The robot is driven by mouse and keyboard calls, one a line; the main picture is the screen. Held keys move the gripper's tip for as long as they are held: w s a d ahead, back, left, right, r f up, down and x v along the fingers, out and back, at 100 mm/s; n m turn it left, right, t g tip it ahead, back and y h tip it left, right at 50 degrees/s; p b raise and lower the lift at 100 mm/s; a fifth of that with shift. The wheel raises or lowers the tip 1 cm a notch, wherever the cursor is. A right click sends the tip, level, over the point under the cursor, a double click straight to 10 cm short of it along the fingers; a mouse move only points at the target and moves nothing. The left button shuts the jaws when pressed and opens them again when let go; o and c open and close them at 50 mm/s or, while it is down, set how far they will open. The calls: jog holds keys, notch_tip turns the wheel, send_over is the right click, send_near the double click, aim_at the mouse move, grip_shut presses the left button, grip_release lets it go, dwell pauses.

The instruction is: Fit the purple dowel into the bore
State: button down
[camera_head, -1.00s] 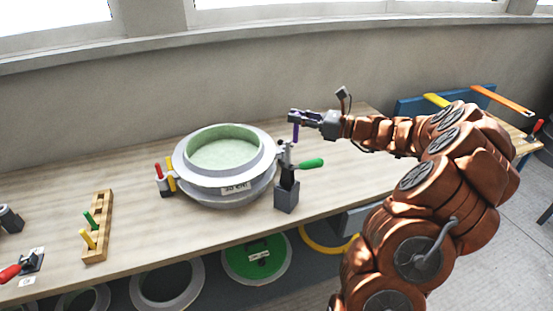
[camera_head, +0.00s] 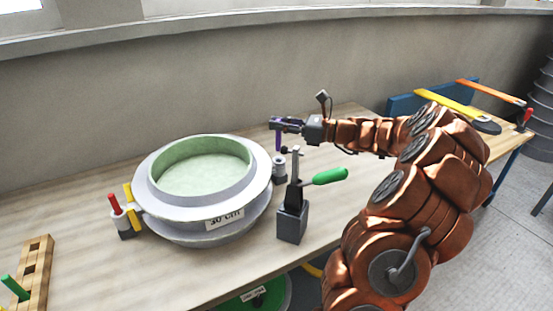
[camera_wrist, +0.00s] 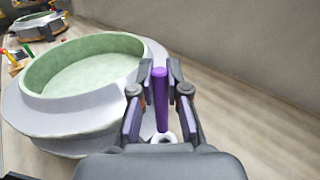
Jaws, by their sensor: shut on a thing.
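My gripper (camera_head: 277,123) is shut on the purple dowel (camera_head: 278,141), which hangs upright below the fingers. The dowel also shows between the fingers in the wrist view (camera_wrist: 160,98). Directly under it is a small grey cylinder (camera_head: 279,168) at the right side of the round mould, and its pale ring-shaped mouth with the bore shows in the wrist view (camera_wrist: 163,137). The dowel's lower end is at or just above this mouth; I cannot tell whether it has entered.
The grey mould (camera_head: 205,222) with a pale green inside stands left of my gripper. A toggle clamp (camera_head: 292,218) with a green handle (camera_head: 330,176) stands in front of the cylinder. A red and yellow peg holder (camera_head: 124,220) is at the mould's left. The wall is behind.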

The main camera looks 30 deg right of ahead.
aim_at(280, 147)
jog(key=shift+s+f, duration=0.1)
jog(key=shift+f, duration=3.7)
jog(key=c, duration=1.2)
grip_release()
jog(key=shift+f, duration=0.15)
jog(key=shift+s+d, duration=0.2)
jog(key=shift+d, duration=0.05)
jog(key=v, duration=1.1)
jog(key=shift+s+d+b, duration=0.1)
jog(key=shift+s+b, duration=0.1)
jog(key=shift+b, duration=0.1)
